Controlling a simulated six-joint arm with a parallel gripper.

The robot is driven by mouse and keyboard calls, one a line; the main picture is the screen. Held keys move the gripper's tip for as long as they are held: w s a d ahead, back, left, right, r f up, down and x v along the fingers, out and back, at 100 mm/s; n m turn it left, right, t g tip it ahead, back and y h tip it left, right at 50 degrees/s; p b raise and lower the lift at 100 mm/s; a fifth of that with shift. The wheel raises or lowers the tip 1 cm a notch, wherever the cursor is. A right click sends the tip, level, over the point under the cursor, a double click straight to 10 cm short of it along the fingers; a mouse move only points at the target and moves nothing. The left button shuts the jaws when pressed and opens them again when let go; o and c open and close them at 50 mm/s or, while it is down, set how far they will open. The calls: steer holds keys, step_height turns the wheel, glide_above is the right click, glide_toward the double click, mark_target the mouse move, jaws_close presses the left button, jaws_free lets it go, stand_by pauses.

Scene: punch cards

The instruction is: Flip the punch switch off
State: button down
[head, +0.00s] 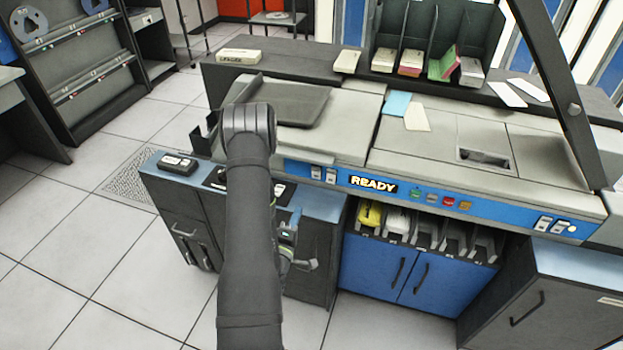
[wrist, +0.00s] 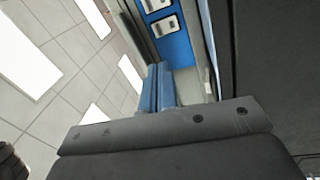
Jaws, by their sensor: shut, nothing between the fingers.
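A long grey machine has a blue front panel (head: 400,190) with a lit READY sign. One pair of white rocker switches (head: 324,174) sits at the panel's left end and another pair (head: 550,226) at its right end. I cannot read which is the punch switch. In the wrist view two white switches (wrist: 158,16) show on the blue panel, beyond my fingertips. My gripper (wrist: 160,68) has its blue fingers together, with nothing between them, apart from the switches. In the head view my gripper (head: 292,217) is partly hidden behind my arm, below the left switch pair.
A blue-topped cabinet (head: 330,203) with a small black device (head: 177,164) stands below the machine's left end. A card rack (head: 425,228) sits under the panel. Card bins (head: 440,40) stand on the back shelf. Open tiled floor lies at left.

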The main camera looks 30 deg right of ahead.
mark_target(315, 171)
steer(key=shift+w+n, duration=0.1)
steer(key=shift+n, duration=0.6)
steer(key=shift+d, duration=0.1)
steer(key=x, duration=1.4)
steer(key=shift+r, duration=0.15)
steer(key=shift+w+d+r, duration=0.15)
steer(key=shift+w, duration=0.05)
steer(key=s+a+r, duration=0.1)
steer(key=s+a, duration=0.9)
steer(key=shift+r, duration=0.4)
